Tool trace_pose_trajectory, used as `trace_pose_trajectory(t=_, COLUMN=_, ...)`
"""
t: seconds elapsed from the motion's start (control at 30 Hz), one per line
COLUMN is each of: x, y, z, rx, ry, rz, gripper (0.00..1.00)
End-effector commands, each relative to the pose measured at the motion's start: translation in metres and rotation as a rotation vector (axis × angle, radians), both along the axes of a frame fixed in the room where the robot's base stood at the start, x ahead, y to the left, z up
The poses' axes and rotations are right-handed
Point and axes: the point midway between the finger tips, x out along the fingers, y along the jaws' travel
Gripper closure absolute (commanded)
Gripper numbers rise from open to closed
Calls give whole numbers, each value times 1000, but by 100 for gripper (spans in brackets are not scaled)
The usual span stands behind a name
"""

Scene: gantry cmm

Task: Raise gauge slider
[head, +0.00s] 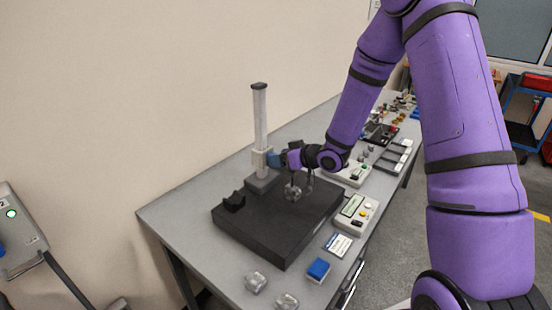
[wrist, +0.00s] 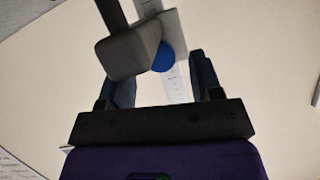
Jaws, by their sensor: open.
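The height gauge has a pale upright column (head: 260,115) with a dark cap. Its light slider (head: 260,158) sits low on the column, just above the grey base (head: 262,181). My gripper (head: 277,159) is at slider height, close to its right side. In the wrist view my gripper (wrist: 160,68) is open, with its two fingers spread. A grey block (wrist: 127,52) and a round blue part (wrist: 163,57) at the slider lie ahead between the fingertips. A scale strip shows behind them. I cannot tell whether either finger touches the slider.
The gauge stands on a black plate (head: 270,242), with a black V-shaped block (head: 234,201) at its left. A keypad box (head: 355,214), a blue-topped box (head: 318,270) and clear pieces (head: 255,282) lie nearby. The wall (head: 150,80) is behind.

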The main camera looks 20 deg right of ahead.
Motion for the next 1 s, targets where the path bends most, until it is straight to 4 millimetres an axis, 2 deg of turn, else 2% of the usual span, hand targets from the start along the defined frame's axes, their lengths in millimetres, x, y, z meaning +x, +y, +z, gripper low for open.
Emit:
trace_pose_trajectory(t=0.2, x=14, y=11, z=-7, rx=0, ry=0, rz=0, gripper=41)
trace_pose_trajectory(t=0.53, x=17, y=12, z=-8, rx=0, ry=0, rz=-1, gripper=41)
trace_pose_trajectory(t=0.57, x=16, y=12, z=-8, rx=0, ry=0, rz=-1, gripper=45)
trace_pose_trajectory(t=0.8, x=16, y=12, z=-8, rx=0, ry=0, rz=-1, gripper=100)
trace_pose_trajectory(t=1.0, x=17, y=12, z=-1, rx=-1, ry=-3, rz=0, gripper=100)
